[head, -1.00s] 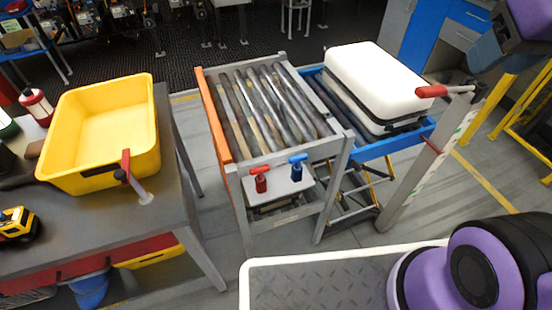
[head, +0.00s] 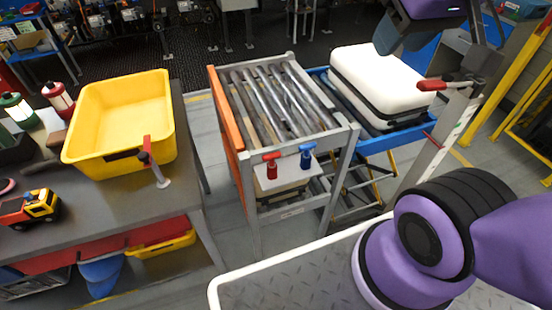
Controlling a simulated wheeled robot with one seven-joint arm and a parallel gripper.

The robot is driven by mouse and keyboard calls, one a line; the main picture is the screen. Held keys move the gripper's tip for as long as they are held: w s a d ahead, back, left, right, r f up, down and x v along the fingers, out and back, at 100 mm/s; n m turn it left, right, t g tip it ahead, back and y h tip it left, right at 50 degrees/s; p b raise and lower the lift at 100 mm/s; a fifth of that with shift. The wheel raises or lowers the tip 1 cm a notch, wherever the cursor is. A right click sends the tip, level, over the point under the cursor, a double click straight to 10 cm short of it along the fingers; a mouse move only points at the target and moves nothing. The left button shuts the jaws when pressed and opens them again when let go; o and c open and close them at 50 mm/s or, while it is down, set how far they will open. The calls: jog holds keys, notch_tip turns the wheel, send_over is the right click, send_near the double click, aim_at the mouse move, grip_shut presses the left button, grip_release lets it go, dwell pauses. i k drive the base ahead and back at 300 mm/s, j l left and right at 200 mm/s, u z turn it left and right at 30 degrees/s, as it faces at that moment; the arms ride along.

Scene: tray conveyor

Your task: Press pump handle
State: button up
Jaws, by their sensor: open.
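The red-gripped pump handle (head: 433,85) sticks out to the left from the top of a grey slanted post at the right of the blue lift cart (head: 402,143). It looks roughly level. A white case with a dark base (head: 378,80) lies on the cart, left of the handle. My gripper (head: 388,46) hangs at the top right, over the far right part of the case in the picture, up and to the left of the handle and apart from it. It is open and empty, and its fingertips are hard to make out.
A roller conveyor (head: 240,157) with red (head: 271,165) and blue (head: 306,156) levers stands left of the cart. A yellow tray (head: 120,160) sits on the grey table (head: 130,215), with a toy truck (head: 30,207) nearby. Yellow rails (head: 510,85) stand at the right.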

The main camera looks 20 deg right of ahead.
aim_at(427, 85)
jog(key=z, duration=1.3)
jog(key=i+u, duration=0.1)
jog(key=i+l, duration=0.05)
